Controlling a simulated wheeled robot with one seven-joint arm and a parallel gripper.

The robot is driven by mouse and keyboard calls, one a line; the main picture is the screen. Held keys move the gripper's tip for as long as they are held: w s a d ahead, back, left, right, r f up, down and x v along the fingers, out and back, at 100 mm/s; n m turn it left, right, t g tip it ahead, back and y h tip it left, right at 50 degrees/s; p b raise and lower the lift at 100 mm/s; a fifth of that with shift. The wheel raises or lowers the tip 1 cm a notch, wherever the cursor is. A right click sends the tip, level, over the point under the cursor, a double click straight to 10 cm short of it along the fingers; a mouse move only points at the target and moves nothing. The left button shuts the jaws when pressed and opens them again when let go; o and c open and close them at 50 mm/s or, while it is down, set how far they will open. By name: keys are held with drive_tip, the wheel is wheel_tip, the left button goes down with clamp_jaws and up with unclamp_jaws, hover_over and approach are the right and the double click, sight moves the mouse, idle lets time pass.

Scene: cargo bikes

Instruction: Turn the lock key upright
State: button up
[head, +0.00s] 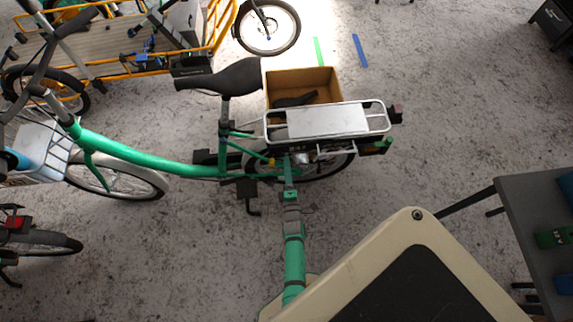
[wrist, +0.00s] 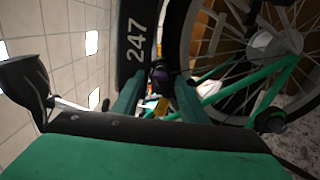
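A green bicycle (head: 150,157) with a rear rack stands in the middle of the head view. My gripper (wrist: 158,98) reaches in beside its rear wheel, and the tip also shows under the rack in the head view (head: 287,167). In the wrist view its two green fingers stand apart. A small dark, purplish part (wrist: 160,76), perhaps the lock or its key, lies beyond and between the fingertips. A small yellow piece (wrist: 162,106) shows between the fingers. The key's angle is too small and dark to tell.
The rear wheel's spokes and green frame tubes (wrist: 262,88) are close on the right of the wrist view. A dark panel marked 247 (wrist: 136,40) is just above the fingers. A cardboard box (head: 300,82) is behind the rack. A grey table (head: 530,225) stands at right.

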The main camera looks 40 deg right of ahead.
drive_tip(key=v, duration=0.9)
drive_tip(key=shift+s, duration=0.25)
drive_tip(key=shift+a, duration=0.15)
drive_tip(key=s+a+r+m+y, duration=0.1)
drive_tip(key=s+a+r+m, duration=0.1)
drive_tip(key=a, duration=0.3)
drive_tip(key=s+a+r+m+y, duration=0.1)
drive_tip(key=s+a+r+y, duration=0.15)
drive_tip(key=a, duration=0.25)
drive_tip(key=s+a+r+m+y, duration=0.2)
drive_tip(key=s+a+r+m, duration=0.1)
drive_tip(key=r, duration=0.5)
drive_tip(key=s+a+r+m+y, duration=0.2)
drive_tip(key=s+a+r, duration=0.3)
drive_tip(key=r, duration=0.3)
drive_tip(key=s+a+r+m+y, duration=0.2)
drive_tip(key=s+a+r+m, duration=0.2)
drive_tip(key=a+r, duration=0.2)
wheel_tip(320, 180, up, 2)
drive_tip(key=shift+s+a+r, duration=0.2)
drive_tip(key=shift+s, duration=0.15)
